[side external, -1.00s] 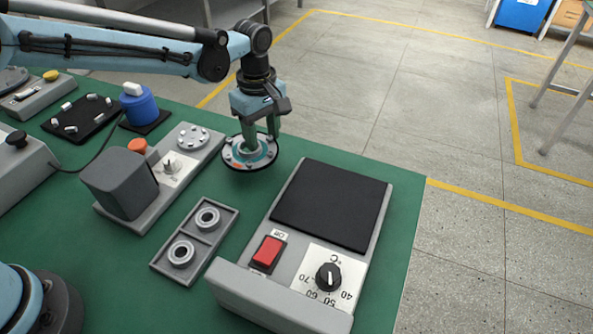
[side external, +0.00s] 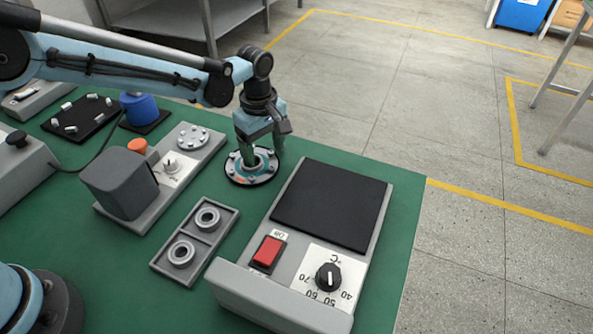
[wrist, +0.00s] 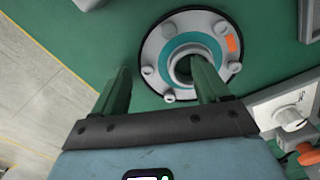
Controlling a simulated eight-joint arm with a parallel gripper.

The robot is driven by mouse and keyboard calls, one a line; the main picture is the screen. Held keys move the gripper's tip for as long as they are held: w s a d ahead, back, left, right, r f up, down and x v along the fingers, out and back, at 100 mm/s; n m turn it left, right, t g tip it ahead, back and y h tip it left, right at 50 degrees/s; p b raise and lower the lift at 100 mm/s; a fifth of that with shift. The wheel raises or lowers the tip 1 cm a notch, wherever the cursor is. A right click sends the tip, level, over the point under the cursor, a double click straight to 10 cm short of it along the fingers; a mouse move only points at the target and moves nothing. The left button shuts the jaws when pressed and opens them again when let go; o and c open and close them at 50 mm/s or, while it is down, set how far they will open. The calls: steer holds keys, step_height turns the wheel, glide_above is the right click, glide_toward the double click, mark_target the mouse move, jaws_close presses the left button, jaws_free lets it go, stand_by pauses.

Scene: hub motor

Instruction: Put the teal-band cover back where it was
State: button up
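The teal-band cover (side external: 250,179) is a round grey flanged disc with a dark rim, bolts and a central hub. It lies on the green table top, behind and left of the black-topped unit. In the wrist view the cover (wrist: 215,45) shows its teal ring, an orange mark and a dark centre hole. My gripper (side external: 260,155) is low over the cover with its fingers spread and nothing between them. In the wrist view my gripper (wrist: 160,72) has one finger beside the cover and the other overlapping the hub's near edge. Whether a finger touches it cannot be told.
The heater unit (side external: 365,245) with a red switch and dial stands at right. A grey tray (side external: 223,239) holds two rings. The motor base (side external: 190,177) with a bolted disc (side external: 193,137) is at left. A blue cylinder (side external: 140,107) stands behind.

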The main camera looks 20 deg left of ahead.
mark_target(264, 157)
step_height(264, 157, up, 12)
steer(key=s+a+r+m+t, duration=0.2)
steer(key=s+a+r+m, duration=0.1)
steer(key=s+a+r, duration=0.15)
steer(key=s+a+f+m+t, duration=0.1)
steer(key=s+a+m, duration=0.2)
steer(key=s, duration=0.1)
steer(key=s+a+f+m+t, duration=0.1)
steer(key=s+a+m+t, duration=0.1)
steer(key=s+a+m, duration=0.2)
steer(key=s+a+m+t, duration=0.2)
steer(key=s+a+m, duration=0.1)
steer(key=s, duration=0.2)
steer(key=shift+s+a+f, duration=0.4)
stand_by(1.1)
